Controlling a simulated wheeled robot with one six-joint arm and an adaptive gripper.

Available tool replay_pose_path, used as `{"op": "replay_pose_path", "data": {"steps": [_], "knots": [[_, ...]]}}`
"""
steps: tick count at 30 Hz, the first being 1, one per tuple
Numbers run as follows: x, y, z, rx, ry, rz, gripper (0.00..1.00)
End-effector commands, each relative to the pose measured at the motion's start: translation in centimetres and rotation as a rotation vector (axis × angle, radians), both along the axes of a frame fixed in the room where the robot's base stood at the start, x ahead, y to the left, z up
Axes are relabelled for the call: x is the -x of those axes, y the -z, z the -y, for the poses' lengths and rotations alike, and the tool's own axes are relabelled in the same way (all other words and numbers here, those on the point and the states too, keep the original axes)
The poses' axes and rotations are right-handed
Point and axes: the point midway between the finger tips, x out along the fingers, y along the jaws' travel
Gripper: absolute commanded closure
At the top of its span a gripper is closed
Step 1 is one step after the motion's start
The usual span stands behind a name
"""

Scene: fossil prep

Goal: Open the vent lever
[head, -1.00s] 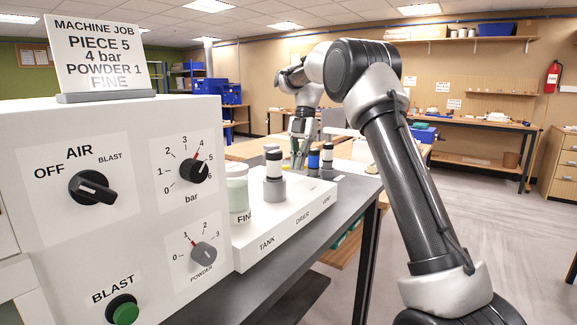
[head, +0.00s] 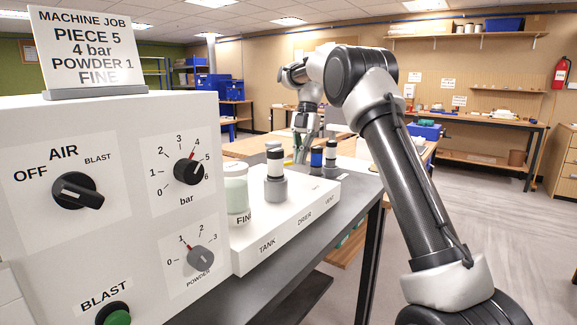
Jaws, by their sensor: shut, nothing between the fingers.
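The word VENT (head: 330,200) is printed at the far right end of the front of a long white block (head: 285,218), past the words TANK and DRIER. I cannot make out the vent lever itself at this size. My gripper (head: 301,155) is shut and empty. It points down at the far side of the block, in the picture just left of a blue-and-black cylinder (head: 316,158). Its fingertips are small and partly hidden behind the things on the block, so I cannot tell whether they touch anything.
A white control cabinet (head: 125,215) with AIR, bar and POWDER knobs fills the left. A pale green jar (head: 236,190) and a grey, white and black cylinder (head: 275,180) stand on the block. The grey bench top (head: 345,205) in front is bare. The floor at right is clear.

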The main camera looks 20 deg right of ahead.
Motion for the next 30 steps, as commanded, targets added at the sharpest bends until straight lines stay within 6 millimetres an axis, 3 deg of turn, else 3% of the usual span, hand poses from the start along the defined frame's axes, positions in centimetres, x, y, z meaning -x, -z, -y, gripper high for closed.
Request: {"op": "replay_pose_path", "data": {"steps": [16,24,30], "knots": [[-0.3,-0.5,0.1,0.000,0.001,0.004,1.00],[-1.3,-4.7,1.2,0.000,0.001,0.005,1.00],[-1.8,-6.6,1.6,0.000,0.000,0.003,1.00]]}}
